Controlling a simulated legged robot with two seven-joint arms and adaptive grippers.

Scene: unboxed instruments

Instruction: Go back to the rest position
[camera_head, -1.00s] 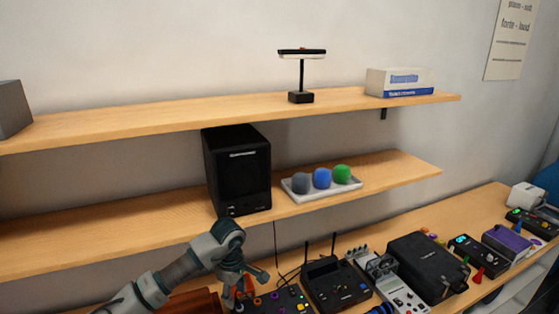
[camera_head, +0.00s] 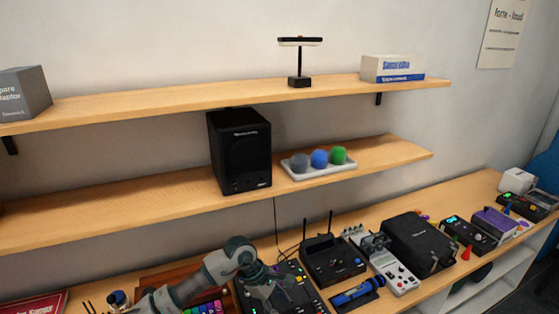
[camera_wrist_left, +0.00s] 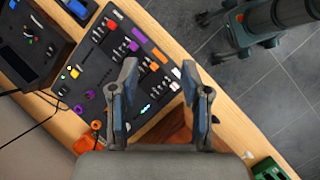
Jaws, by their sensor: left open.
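My left gripper (camera_head: 276,290) is low in the middle of the head view, in front of a black panel with small coloured controls (camera_head: 300,272). In the wrist view my left gripper (camera_wrist_left: 160,72) is open, its two fingers apart with nothing between them. The panel (camera_wrist_left: 103,60) shows beyond and left of the fingers there, with sliders and coloured knobs. I cannot tell how high the fingers are above the bench. My right gripper is in neither view.
The wooden bench (camera_head: 455,203) carries a black device with two antennas (camera_head: 331,262), a blue tool (camera_head: 357,293) and a black case (camera_head: 418,243). Two shelves hang above, with a black speaker (camera_head: 240,152) on the lower one. Grey floor (camera_wrist_left: 222,62) lies beyond the bench edge.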

